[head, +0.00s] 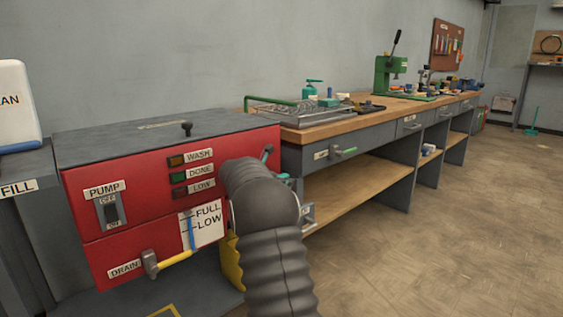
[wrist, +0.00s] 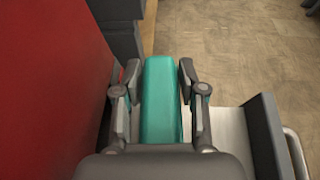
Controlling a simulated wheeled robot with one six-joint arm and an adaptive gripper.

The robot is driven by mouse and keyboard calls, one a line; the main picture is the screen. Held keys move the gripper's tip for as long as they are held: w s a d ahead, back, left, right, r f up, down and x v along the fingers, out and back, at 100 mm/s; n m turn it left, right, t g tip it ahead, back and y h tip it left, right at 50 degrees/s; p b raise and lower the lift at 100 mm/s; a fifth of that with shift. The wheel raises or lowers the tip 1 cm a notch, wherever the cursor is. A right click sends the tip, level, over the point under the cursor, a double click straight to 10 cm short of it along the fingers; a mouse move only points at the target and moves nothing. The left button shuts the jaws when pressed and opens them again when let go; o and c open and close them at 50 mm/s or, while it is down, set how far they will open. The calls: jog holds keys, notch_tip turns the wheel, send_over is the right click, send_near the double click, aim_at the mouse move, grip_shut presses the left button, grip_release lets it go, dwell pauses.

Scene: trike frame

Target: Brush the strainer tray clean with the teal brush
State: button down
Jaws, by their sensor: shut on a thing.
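In the wrist view my gripper (wrist: 159,75) is shut on the teal brush (wrist: 162,105), with a finger on each side of its teal block. The block points away from the wrist; no bristles show. In the head view my dark ribbed arm hides most of the gripper. A wire tray with a green handle (head: 298,111), which looks like the strainer tray, lies on the near end of the bench, apart from my gripper. I cannot make out dirt on it.
The red washer (head: 137,211) stands close to the left of my gripper. A pale holder with a dark side wall (wrist: 264,140) and metal handle lies below right. The wooden bench (head: 345,127) carries a green press (head: 391,75) and several small items. The floor at right is clear.

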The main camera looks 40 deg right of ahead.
jog(key=shift+r+p, duration=1.1)
jog(key=shift+r, duration=1.05)
